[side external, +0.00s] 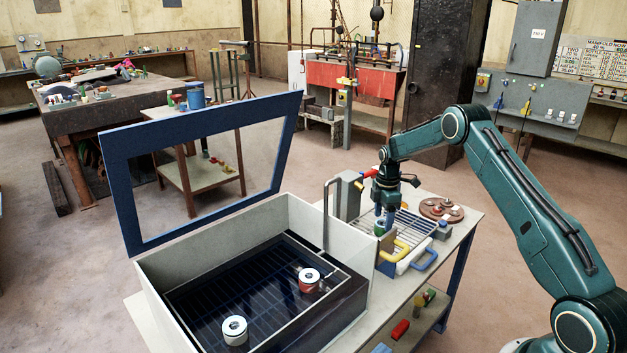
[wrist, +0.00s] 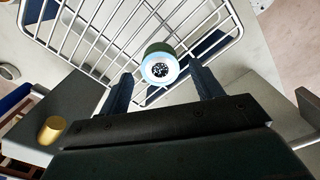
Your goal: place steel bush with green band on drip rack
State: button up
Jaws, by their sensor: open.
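The steel bush with the green band (wrist: 160,67) shows end-on in the wrist view, with a pale rim, a dark speckled centre and green on its side. It also shows in the side view (side external: 380,229), upright below my gripper at the near left part of the drip rack (side external: 408,227). The rack's wires (wrist: 92,42) pass around it in the wrist view; I cannot tell whether its base rests on them. My gripper (wrist: 161,80) is open, its fingers on either side of the bush with gaps. In the side view my gripper (side external: 384,217) points down.
An open tank (side external: 190,262) with a raised blue-framed lid (side external: 120,190) stands left of the rack; two white-topped bushes (side external: 234,330) sit inside on a dark grid. A grey block (side external: 348,195) stands behind the rack. A round brown board (side external: 441,209) with small parts lies at right.

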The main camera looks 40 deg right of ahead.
aim_at(382, 223)
notch_tip(382, 223, up, 10)
jog(key=shift+f, duration=0.25)
dwell(0.6)
jog(key=s+a+r+m+t, duration=0.1)
jog(key=s+a+r+m, duration=0.1)
jog(key=s+a+r, duration=0.35)
jog(key=s+a+r+m+t, duration=0.1)
jog(key=s+a+r+m, duration=0.1)
jog(key=a+r, duration=0.5)
jog(key=s+a+r+m, duration=0.1)
jog(key=s+a+r, duration=0.2)
jog(key=a+r, duration=0.35)
jog(key=s+a+m+t, duration=0.1)
jog(key=s+a+m, duration=0.2)
jog(key=s, duration=0.9)
jog(key=s+a+m+t, duration=0.2)
jog(key=s+a, duration=0.5)
jog(key=s, duration=0.4)
jog(key=shift+s+r+m+t, duration=0.25)
jog(key=shift+s+m+t, duration=0.1)
jog(key=shift+m, duration=0.45)
